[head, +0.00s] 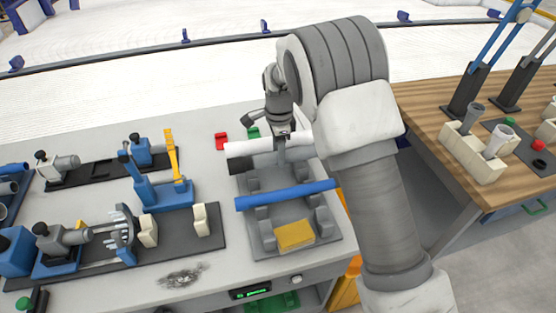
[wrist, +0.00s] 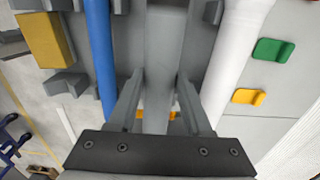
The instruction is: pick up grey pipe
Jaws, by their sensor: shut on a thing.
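The grey pipe (head: 300,154) lies across the grey rack (head: 283,212) in the head view, between a white pipe (head: 248,147) and a blue pipe (head: 287,194). In the wrist view the grey pipe (wrist: 165,45) runs lengthwise between the fingers. My gripper (head: 281,157) points down at the middle of the pipe and is shut on it. In the wrist view my gripper (wrist: 160,110) has one finger on each side of the pipe. I cannot tell whether the pipe rests on its supports.
A yellow block (head: 294,235) sits at the rack's near end. Blue and grey machine parts (head: 160,190) stand to the left. A wooden table (head: 430,98) is on the right.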

